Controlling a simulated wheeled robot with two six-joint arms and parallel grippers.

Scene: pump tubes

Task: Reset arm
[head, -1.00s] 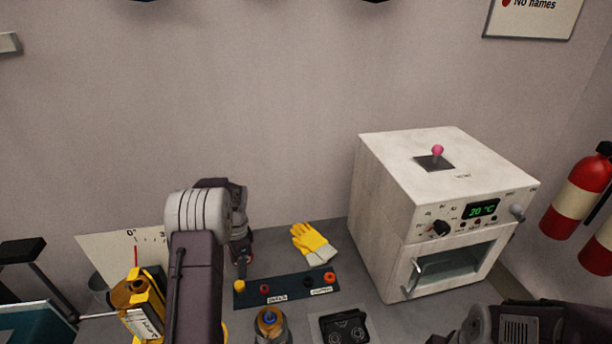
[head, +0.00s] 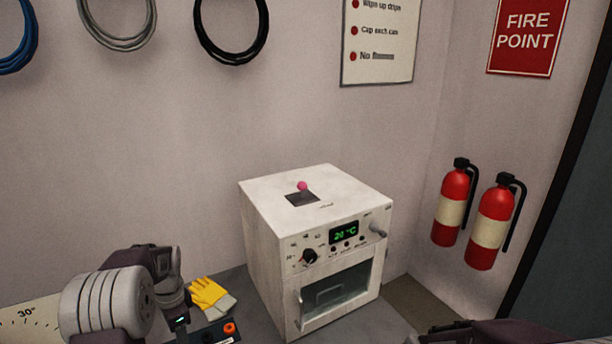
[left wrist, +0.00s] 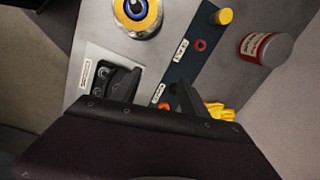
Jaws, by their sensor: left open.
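My left arm (head: 110,300) comes in at the lower left of the head view. Its gripper (head: 180,320) points down over the bench, left of the yellow glove. In the left wrist view my left gripper (left wrist: 152,95) is open, with a dark finger over the blue strip (left wrist: 212,20) and nothing seen held. Part of my right arm (head: 510,332) shows at the lower right edge; its gripper is out of frame.
A white oven (head: 315,250) reading 20 °C stands right of the yellow glove (head: 210,297). Fire extinguishers (head: 492,228) hang on the right wall. The left wrist view shows a red can (left wrist: 265,48), a yellow cap (left wrist: 223,16) and a yellow-ringed container (left wrist: 135,14).

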